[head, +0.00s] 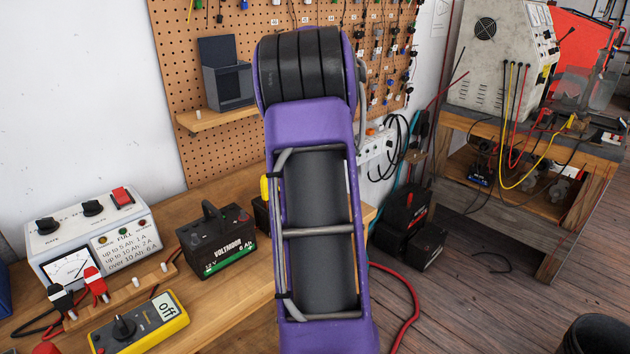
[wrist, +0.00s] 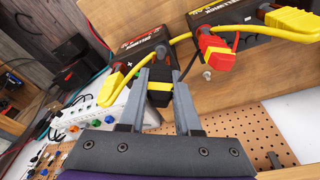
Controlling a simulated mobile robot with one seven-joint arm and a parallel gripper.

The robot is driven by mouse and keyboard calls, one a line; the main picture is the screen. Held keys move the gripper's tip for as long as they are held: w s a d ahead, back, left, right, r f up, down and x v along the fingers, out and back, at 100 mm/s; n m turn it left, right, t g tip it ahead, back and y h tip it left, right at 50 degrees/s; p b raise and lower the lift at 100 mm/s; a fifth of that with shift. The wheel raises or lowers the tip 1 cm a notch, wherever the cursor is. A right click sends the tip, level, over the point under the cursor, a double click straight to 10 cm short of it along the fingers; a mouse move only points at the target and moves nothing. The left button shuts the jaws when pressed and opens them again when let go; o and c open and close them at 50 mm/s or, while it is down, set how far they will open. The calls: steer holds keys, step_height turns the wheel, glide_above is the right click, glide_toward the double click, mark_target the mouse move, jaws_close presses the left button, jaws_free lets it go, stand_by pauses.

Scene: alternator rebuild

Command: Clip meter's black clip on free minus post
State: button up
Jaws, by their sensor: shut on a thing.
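My gripper (wrist: 160,88) shows in the wrist view, its two grey fingers shut on a black clip (wrist: 158,98) with a yellow band. I cannot tell whether this is the meter's clip. A black battery (wrist: 135,48) with a plus mark lies just beyond the fingertips. In the head view my arm hides the gripper. There, a black battery (head: 215,242) stands on the bench, and a second dark battery (head: 261,216) is mostly hidden behind my arm. A yellow meter (head: 140,325) reads "off". A black clip (head: 61,299) and a red clip (head: 95,286) sit at the left. The free minus post is unclear.
A yellow cable (wrist: 192,34) crosses behind the fingers. Red-and-yellow clamps (wrist: 215,50) are close by on the right, near another battery (wrist: 232,14). A white power strip (wrist: 118,113) is on the left. A white gauge box (head: 95,238) stands on the bench.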

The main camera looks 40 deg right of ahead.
steer(key=shift+f+b, duration=0.4)
steer(key=shift+f, duration=0.5)
steer(key=o, duration=1)
step_height(320, 180, up, 9)
steer(key=p, duration=0.7)
steer(key=shift+f+p, duration=0.15)
steer(key=shift+p, duration=0.15)
steer(key=shift+f, duration=0.1)
